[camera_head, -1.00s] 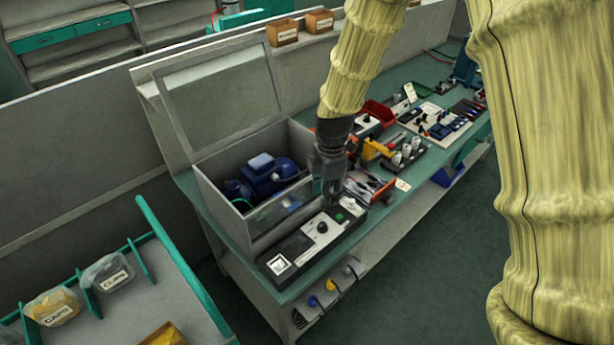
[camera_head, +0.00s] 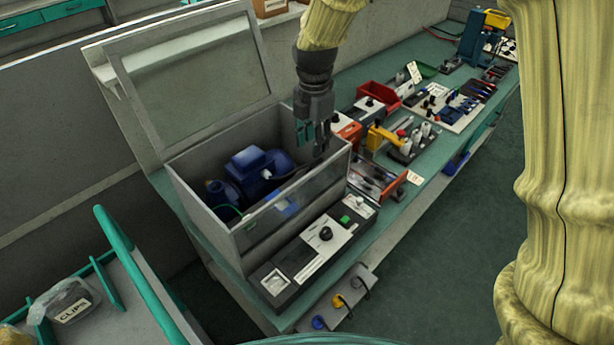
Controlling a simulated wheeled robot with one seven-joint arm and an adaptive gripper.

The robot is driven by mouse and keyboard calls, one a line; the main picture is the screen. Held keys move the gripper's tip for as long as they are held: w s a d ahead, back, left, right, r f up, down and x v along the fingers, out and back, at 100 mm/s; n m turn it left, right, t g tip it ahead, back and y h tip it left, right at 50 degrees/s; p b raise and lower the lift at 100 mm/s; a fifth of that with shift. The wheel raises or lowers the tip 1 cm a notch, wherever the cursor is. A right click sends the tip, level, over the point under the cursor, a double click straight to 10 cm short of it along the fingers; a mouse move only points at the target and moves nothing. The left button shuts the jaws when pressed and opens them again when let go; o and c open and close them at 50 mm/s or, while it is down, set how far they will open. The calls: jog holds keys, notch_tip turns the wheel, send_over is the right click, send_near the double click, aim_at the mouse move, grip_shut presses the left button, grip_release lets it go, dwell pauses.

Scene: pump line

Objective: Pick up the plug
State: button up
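Several small plug-like pieces sit on a grey strip (camera_head: 372,281) low on the front of the bench: a blue one (camera_head: 319,322), a yellow one (camera_head: 338,301) and a grey one (camera_head: 357,284). I cannot tell which is the plug meant. My gripper (camera_head: 311,150) points down over the right end of the open-lidded box, well above and behind these pieces. I see nothing held in it. Its fingers are small and dark here, and their opening is not clear.
The grey box (camera_head: 245,240) with a raised clear lid (camera_head: 195,85) holds a blue pump (camera_head: 262,168). A control panel (camera_head: 318,242) lies before it. Trays and tools crowd the bench (camera_head: 440,155) to the right. The floor in front is free.

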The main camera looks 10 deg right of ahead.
aim_at(310, 170)
jog(key=shift+s+a+f, duration=0.1)
jog(key=shift+s+f, duration=0.05)
jog(key=shift+f, duration=0.25)
jog(key=f, duration=0.1)
jog(key=f+p, duration=0.1)
jog(key=f, duration=0.2)
jog(key=shift+w+a+f, duration=0.1)
jog(key=shift+w+a, duration=0.1)
jog(key=shift+a, duration=0.05)
jog(key=shift+s+f+p, duration=0.3)
jog(key=shift+f+p, duration=0.3)
jog(key=shift+f, duration=0.15)
jog(key=shift+s+a+f+p, duration=0.1)
jog(key=shift+f+p, duration=0.6)
jog(key=shift+f, duration=1.4)
jog(key=c, duration=0.8)
